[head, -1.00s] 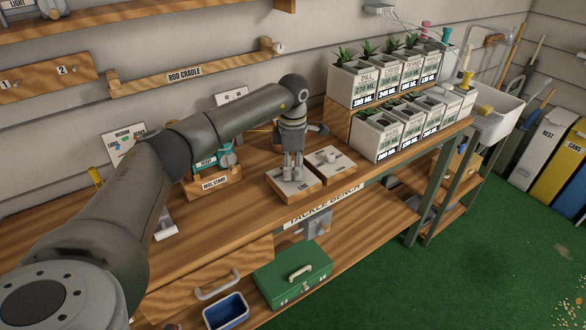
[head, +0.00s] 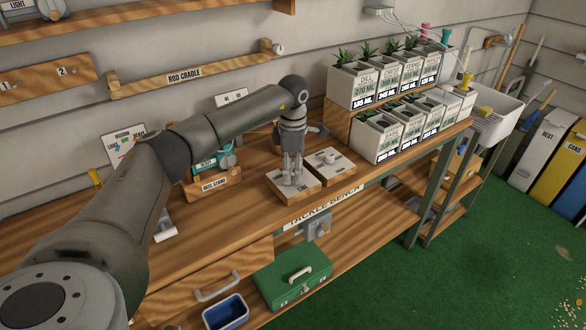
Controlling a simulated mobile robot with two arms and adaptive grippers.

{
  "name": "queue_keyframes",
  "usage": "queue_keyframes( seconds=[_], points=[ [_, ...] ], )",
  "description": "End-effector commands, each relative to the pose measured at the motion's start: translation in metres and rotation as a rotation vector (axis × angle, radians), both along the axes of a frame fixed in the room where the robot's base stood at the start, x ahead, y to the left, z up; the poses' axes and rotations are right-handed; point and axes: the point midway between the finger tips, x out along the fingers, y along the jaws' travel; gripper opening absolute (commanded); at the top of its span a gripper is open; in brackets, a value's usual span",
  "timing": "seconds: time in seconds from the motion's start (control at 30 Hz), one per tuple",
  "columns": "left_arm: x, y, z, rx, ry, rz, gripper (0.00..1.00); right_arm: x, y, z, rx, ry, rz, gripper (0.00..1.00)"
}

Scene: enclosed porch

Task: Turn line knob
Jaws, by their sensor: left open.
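A wooden block with a pale top (head: 306,187) lies on the tackle bench, and its front label seems to read LINE. My left gripper (head: 291,181) points down over this block, its fingertips at or just above the top. It is open, with its fingers close together in this view. Any line knob on the block is hidden behind the fingers, so I cannot tell whether they touch it. A second similar block (head: 344,168) with a small pale knob (head: 331,156) sits just to the right. My right gripper is not in view.
A reel stand (head: 214,184) stands left of the blocks. Planter boxes (head: 385,143) with seedlings fill the bench's right end in two tiers. A rod cradle (head: 185,72) is on the wall behind. A green tackle box (head: 293,275) is on the lower shelf.

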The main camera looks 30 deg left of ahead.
Motion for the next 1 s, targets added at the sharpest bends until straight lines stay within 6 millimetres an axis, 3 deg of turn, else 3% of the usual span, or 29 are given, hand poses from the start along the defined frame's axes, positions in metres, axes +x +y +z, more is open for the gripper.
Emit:
queue_keyframes(
  seconds=[0.17, 0.6, 0.77, 1.0],
  points=[
    [0.001, 0.000, 0.017, -0.001, -0.004, 0.000, 0.46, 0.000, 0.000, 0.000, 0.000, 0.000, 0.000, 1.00],
    [0.001, 0.000, 0.103, 0.000, -0.004, 0.000, 0.46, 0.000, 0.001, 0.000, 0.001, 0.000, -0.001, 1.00],
    [0.001, 0.000, 0.117, 0.000, -0.002, 0.000, 0.46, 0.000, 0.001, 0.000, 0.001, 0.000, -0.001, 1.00],
    [0.000, 0.000, 0.120, 0.000, 0.000, 0.000, 0.46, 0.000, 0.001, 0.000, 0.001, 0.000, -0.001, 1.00]
  ],
)
